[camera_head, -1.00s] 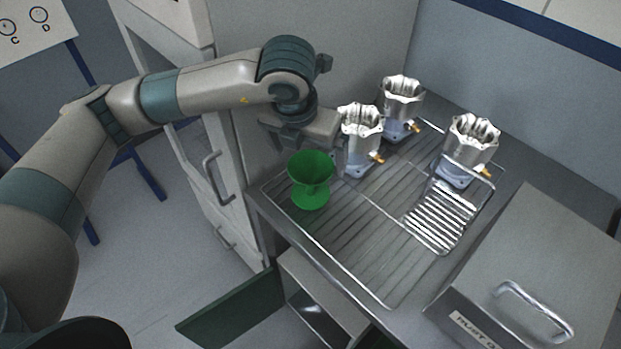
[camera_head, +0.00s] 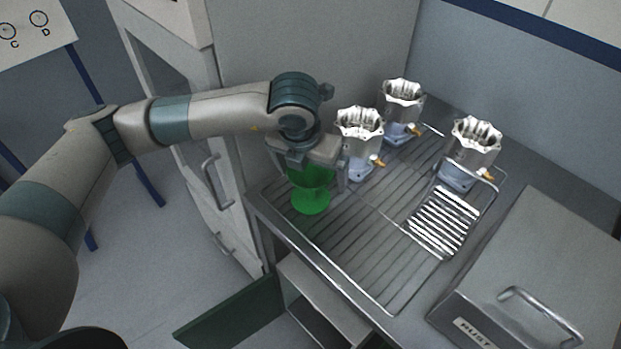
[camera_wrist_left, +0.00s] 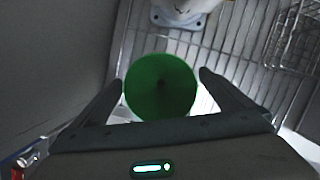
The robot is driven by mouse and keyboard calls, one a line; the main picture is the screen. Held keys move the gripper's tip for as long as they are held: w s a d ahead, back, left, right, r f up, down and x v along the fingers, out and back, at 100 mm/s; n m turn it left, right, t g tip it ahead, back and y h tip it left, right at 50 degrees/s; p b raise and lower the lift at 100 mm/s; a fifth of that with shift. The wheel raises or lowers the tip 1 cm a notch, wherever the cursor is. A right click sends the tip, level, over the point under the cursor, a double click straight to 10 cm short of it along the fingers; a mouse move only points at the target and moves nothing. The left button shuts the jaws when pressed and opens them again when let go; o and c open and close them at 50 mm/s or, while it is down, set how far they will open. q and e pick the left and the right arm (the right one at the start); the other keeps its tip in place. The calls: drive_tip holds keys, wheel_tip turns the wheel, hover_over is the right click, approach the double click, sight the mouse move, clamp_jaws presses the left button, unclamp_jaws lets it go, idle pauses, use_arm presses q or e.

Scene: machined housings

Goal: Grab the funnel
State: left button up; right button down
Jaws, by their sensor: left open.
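The green funnel (camera_head: 311,198) stands upright at the left end of the slatted metal rack, and its upper part is partly hidden by my gripper in the head view. My left gripper (camera_head: 312,180) is at the funnel, with its fingers on either side of the upper part. In the left wrist view the funnel's round mouth (camera_wrist_left: 160,87) lies between the two open fingers (camera_wrist_left: 160,84). Small gaps show beside the funnel there. My right gripper is not in view.
Several machined housings stand on the rack; the nearest housing (camera_head: 360,140) is just right of my left gripper. A wire basket (camera_head: 445,218) and a grey box with a handle (camera_head: 545,270) are farther right. The rack's front middle (camera_head: 350,240) is clear.

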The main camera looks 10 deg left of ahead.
use_arm(q)
drive_tip(key=shift+b+x, duration=0.3)
drive_tip(key=shift+x, duration=1.2)
drive_tip(key=c, duration=1.1)
drive_tip(key=shift+r, duration=0.1)
drive_tip(key=shift+c, duration=0.2)
drive_tip(key=shift+r, duration=0.4)
wheel_tip(320, 180, up, 3)
drive_tip(key=shift+r+p, duration=0.2)
drive_tip(key=shift+p, duration=0.3)
drive_tip(key=s+d+r, duration=0.4)
drive_tip(key=d+r, duration=0.2)
drive_tip(key=d, duration=0.5)
drive_tip(key=shift+r, duration=0.35)
